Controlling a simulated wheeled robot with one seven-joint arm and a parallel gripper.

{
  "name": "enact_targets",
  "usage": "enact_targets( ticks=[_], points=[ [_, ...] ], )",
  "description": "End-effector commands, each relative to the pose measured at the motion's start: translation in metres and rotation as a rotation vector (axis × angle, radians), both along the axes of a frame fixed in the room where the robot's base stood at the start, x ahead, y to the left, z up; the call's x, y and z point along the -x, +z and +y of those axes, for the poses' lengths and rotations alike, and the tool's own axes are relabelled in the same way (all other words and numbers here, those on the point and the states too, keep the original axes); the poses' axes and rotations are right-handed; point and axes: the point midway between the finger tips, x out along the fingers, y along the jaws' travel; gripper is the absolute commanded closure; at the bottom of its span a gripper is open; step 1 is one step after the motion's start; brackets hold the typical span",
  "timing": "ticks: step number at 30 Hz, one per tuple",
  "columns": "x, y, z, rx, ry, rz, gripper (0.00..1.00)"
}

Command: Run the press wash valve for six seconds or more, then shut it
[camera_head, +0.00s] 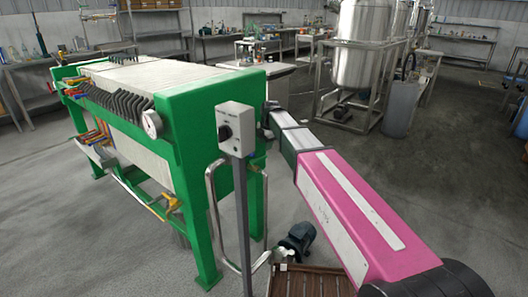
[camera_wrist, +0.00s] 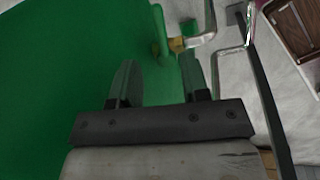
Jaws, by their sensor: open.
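The green filter press (camera_head: 200,125) stands at left in the head view. A grey control box (camera_head: 236,125) with a black knob (camera_head: 224,132) stands on a post before it; its label is too small to read. In the wrist view, my gripper (camera_wrist: 161,62) is open and empty, its fingers over the press's green panel (camera_wrist: 70,70). A brass fitting (camera_wrist: 177,44) on a silver pipe sits beyond the fingertips, beside a green part (camera_wrist: 160,38), apart from them. I cannot tell which part is the wash valve.
A bent metal tube (camera_head: 213,205) stands beside the post. A dark motor (camera_head: 298,240) and a brown slatted grate (camera_head: 305,281) lie below my arm. A steel tank (camera_head: 362,45) and a grey drum (camera_head: 400,108) stand behind.

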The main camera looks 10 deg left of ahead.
Motion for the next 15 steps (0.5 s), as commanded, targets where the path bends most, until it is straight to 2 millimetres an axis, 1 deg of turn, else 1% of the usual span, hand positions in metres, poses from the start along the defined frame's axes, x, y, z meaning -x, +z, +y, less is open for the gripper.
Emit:
enact_targets(
  ticks=[1, 6, 10, 15],
  points=[
    [0.002, 0.009, -0.001, -0.001, 0.0, -0.002, 0.58],
    [0.004, 0.026, -0.004, -0.001, 0.0, -0.001, 0.58],
    [0.004, 0.032, -0.004, 0.0, 0.0, 0.0, 0.58],
    [0.005, 0.032, -0.005, 0.0, 0.0, 0.0, 0.58]
  ],
)
